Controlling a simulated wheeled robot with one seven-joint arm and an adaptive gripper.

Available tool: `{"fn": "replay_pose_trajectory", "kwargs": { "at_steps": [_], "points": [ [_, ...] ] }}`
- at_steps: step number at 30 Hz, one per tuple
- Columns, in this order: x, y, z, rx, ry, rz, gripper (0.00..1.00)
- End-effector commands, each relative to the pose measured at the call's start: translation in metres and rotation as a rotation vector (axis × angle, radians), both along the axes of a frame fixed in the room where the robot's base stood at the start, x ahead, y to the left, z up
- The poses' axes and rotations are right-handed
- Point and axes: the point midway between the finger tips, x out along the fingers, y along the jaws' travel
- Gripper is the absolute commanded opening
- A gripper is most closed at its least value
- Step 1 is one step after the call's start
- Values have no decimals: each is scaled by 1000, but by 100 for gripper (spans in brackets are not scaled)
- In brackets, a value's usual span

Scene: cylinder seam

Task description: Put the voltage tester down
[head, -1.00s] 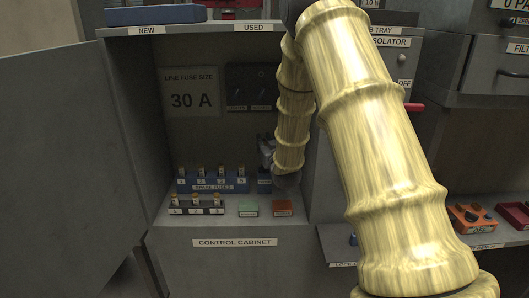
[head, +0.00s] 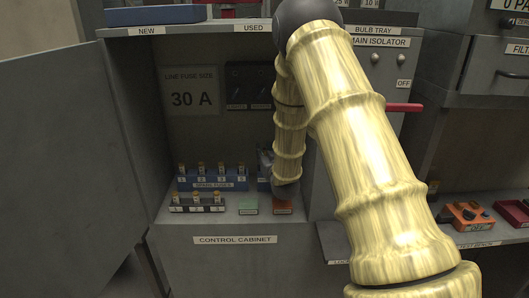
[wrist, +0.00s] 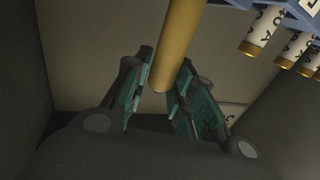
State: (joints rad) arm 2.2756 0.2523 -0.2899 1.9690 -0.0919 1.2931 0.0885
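In the wrist view a plain tan-brown rod (wrist: 176,45), which I take to be the voltage tester, runs from the top edge down between my fingers. Its blunt end lies between the pads. My gripper (wrist: 168,72) has teal pads on both sides of the rod, very close to it; I cannot tell if both touch. The tester cannot be made out there.
A blue spare-fuse block (head: 212,182) with several fuses stands left of my gripper; fuses also show in the wrist view (wrist: 262,30). A fuse row (head: 197,208), a green block (head: 248,206) and a red block (head: 282,206) are in front. The cabinet door (head: 60,150) stands open.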

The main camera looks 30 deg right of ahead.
Motion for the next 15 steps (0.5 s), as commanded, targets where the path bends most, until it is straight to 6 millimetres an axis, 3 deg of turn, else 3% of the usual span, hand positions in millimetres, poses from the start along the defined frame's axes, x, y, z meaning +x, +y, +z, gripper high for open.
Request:
{"fn": "replay_pose_trajectory", "kwargs": {
  "at_steps": [15],
  "points": [
    [-4, 1, 1, 0, 0, 0, 42]
  ]
}}
